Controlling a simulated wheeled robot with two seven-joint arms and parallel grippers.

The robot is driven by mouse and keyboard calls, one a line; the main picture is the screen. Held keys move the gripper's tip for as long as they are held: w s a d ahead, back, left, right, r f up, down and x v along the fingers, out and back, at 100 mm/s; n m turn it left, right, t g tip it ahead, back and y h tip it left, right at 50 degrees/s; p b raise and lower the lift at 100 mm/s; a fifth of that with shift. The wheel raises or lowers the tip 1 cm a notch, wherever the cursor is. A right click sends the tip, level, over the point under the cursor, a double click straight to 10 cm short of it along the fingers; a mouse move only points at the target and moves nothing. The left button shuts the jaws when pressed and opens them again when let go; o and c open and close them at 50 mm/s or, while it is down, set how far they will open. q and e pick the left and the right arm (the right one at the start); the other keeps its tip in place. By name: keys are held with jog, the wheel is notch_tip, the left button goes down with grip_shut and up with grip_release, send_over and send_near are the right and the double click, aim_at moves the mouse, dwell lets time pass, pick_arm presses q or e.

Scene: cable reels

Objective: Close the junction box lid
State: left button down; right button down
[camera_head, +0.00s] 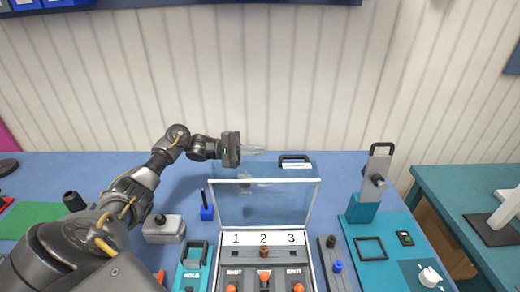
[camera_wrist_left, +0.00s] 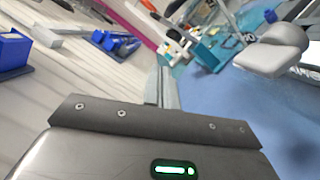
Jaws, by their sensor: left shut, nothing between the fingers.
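The junction box (camera_head: 265,239) stands at the front middle of the blue table, with a strip marked 1, 2, 3 and orange-tipped parts inside. Its clear lid (camera_head: 290,207) with a pale frame is open and stands up at the back of the box. My left gripper (camera_head: 260,151) is shut and empty. It points right, above and behind the lid's top edge in the picture, and I cannot tell if it touches the lid. Its closed fingers also show in the left wrist view (camera_wrist_left: 163,88). My right gripper is out of view.
A black-handled item with a white label (camera_head: 296,166) sits behind the lid. A blue holder (camera_head: 207,213) and a grey block (camera_head: 163,232) are to the left. A teal stand (camera_head: 362,209) is to the right. A pale panelled wall (camera_head: 200,80) closes off the back.

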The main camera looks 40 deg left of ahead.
pick_arm(q)
jog(key=d+r+p, duration=0.2)
jog(key=d+p, duration=0.4)
jog(key=d, duration=0.3)
jog(key=shift+r, duration=0.3)
jog(key=shift+w+d, duration=0.1)
jog(key=shift+w, duration=0.05)
